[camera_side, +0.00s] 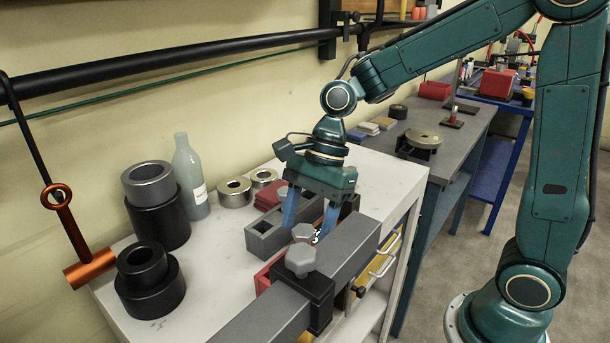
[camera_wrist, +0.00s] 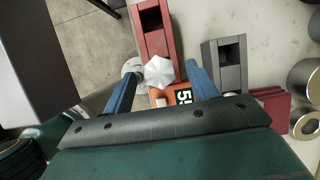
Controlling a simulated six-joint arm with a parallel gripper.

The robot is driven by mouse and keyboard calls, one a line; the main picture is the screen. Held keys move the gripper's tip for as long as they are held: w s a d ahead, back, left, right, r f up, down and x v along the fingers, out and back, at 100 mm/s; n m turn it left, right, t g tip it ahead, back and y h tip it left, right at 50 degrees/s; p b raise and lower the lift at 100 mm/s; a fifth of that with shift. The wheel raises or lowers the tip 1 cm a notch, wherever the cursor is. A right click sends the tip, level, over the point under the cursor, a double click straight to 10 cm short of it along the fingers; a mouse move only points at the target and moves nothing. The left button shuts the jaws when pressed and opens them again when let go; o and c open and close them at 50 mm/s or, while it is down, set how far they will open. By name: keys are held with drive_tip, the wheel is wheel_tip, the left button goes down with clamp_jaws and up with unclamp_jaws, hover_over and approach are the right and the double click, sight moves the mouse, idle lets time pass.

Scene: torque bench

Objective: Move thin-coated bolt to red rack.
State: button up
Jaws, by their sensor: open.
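My gripper (camera_side: 308,228) has two blue fingers, spread and pointing down above the bench. In the wrist view my gripper (camera_wrist: 162,68) has a pale grey hex-headed bolt (camera_wrist: 158,74) between its fingers, with gaps on both sides. In the side view one grey bolt head (camera_side: 302,232) shows between the fingers, and another grey hex head (camera_side: 300,258) sits on a black clamp on the grey beam. The coating cannot be told. The red rack (camera_wrist: 155,30) has a dark rectangular slot; in the side view the red rack (camera_side: 264,279) is partly hidden behind the clamp.
A grey rack (camera_side: 268,240) stands beside the red one. An orange device with a digital display (camera_wrist: 182,95) lies under my gripper, partly hidden. The grey beam (camera_side: 348,250) crosses in front. Black cylinders (camera_side: 158,222), a bottle (camera_side: 190,180) and metal rings (camera_side: 235,192) stand left.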

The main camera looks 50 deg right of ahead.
drive_tip(key=v, duration=1.1)
drive_tip(key=shift+d+r, duration=0.1)
drive_tip(key=shift+s, duration=0.1)
drive_tip(key=s+d+f+n+t+h, duration=0.1)
drive_tip(key=s+d+n+t+h, duration=0.1)
drive_tip(key=s+n, duration=0.5)
drive_tip(key=s+d+f+n+t+h, duration=0.1)
drive_tip(key=s+d+n+t+h, duration=0.1)
drive_tip(key=s+n, duration=0.5)
drive_tip(key=shift+s+d+f+n+t, duration=0.25)
drive_tip(key=shift+d+n+t, duration=0.55)
drive_tip(key=shift+d+n, duration=0.9)
drive_tip(key=shift+a+n, duration=0.3)
drive_tip(key=shift+a, duration=0.05)
